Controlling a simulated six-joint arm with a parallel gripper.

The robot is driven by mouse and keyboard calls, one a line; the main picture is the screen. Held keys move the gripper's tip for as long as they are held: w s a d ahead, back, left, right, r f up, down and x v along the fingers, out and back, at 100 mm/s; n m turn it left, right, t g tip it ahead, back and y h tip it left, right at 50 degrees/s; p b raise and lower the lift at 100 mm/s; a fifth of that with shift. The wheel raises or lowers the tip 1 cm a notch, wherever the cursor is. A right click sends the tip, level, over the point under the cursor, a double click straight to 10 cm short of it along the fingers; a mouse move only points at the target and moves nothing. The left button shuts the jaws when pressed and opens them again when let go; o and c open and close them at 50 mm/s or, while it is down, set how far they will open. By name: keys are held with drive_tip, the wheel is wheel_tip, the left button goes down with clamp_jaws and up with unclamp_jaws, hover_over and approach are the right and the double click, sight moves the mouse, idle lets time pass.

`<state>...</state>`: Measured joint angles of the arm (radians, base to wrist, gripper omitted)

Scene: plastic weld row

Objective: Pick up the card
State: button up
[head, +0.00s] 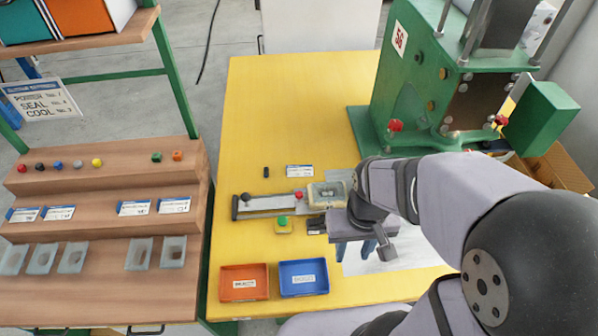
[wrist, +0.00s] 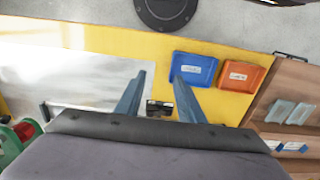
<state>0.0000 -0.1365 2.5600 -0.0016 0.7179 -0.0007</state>
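A small white card with a blue top edge (head: 299,171) lies flat on the yellow table in the head view, behind the metal fixture. Several similar cards with blue edges (head: 134,208) rest on the middle step of the wooden rack at the left. I cannot tell which card is meant. My gripper (head: 362,255) points down over the table, in front and right of the card on the table. Its two blue fingers are apart, and in the wrist view (wrist: 156,78) nothing is held between them. A small dark object (wrist: 158,108) shows beyond the gap.
An orange bin (head: 244,297) and a blue bin (head: 303,293) stand at the table's front. A green machine (head: 410,90) stands at the back right. The table's back left is clear.

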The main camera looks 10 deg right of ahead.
drive_tip(key=shift+c, duration=1.2)
drive_tip(key=n+t+b, duration=0.1)
drive_tip(key=n+b, duration=0.1)
drive_tip(key=b, duration=0.6)
hover_over(287, 174)
wheel_tip(287, 174, down, 10)
drive_tip(key=shift+w+f+p, duration=0.15)
drive_tip(key=shift+f+p, duration=0.35)
drive_tip(key=shift+f, duration=1.35)
drive_tip(key=shift+w+f+p, duration=0.15)
drive_tip(key=shift+f+p, duration=0.3)
drive_tip(key=shift+f, duration=1.35)
drive_tip(key=shift+d, duration=0.1)
clamp_jaws()
